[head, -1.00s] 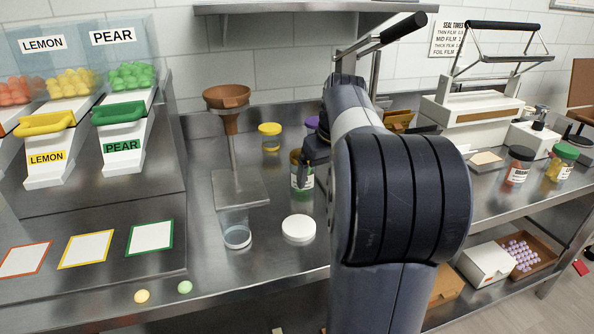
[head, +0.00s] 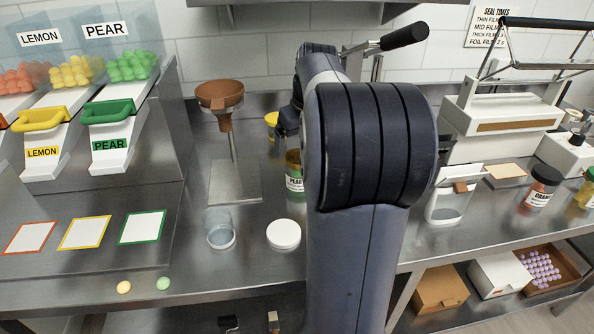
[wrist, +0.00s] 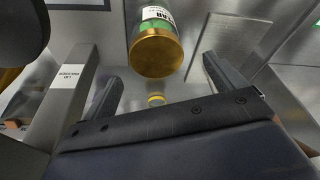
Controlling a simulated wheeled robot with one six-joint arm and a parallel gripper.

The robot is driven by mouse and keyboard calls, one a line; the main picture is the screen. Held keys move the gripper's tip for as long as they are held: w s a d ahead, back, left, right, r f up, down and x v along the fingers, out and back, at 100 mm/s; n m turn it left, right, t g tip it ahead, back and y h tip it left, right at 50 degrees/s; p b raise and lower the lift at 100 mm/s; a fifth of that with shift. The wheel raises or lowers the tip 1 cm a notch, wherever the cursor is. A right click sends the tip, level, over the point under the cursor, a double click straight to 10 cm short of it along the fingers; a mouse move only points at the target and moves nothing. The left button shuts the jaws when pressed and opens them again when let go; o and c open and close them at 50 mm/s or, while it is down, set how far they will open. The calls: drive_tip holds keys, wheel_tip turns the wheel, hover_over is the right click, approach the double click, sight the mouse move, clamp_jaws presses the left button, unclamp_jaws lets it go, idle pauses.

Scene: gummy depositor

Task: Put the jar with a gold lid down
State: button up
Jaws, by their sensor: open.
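The jar with a gold lid (head: 294,172) stands upright on the steel counter, its white label reading PEAR. My arm hides part of it in the head view. In the wrist view the gold lid (wrist: 157,52) faces the camera, with green contents and the label behind it. My gripper (wrist: 162,84) is open, its two dark fingers spread to either side of the lid's line, and no finger visibly touches the jar. In the head view my gripper (head: 288,120) shows only partly, above the jar.
A yellow-lidded jar (head: 271,121) stands at the back. A sealing machine (head: 505,115) is to the right.

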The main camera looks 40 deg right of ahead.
sight(298, 155)
drive_tip(key=x, duration=0.3)
drive_tip(key=shift+f, duration=0.1)
drive_tip(key=x, duration=0.3)
drive_tip(key=s+x, duration=0.1)
drive_tip(key=x, duration=0.1)
drive_tip(key=shift+w+d+f, duration=0.1)
drive_tip(key=shift+f, duration=0.1)
drive_tip(key=shift+r, duration=0.1)
drive_tip(key=c, duration=1.2)
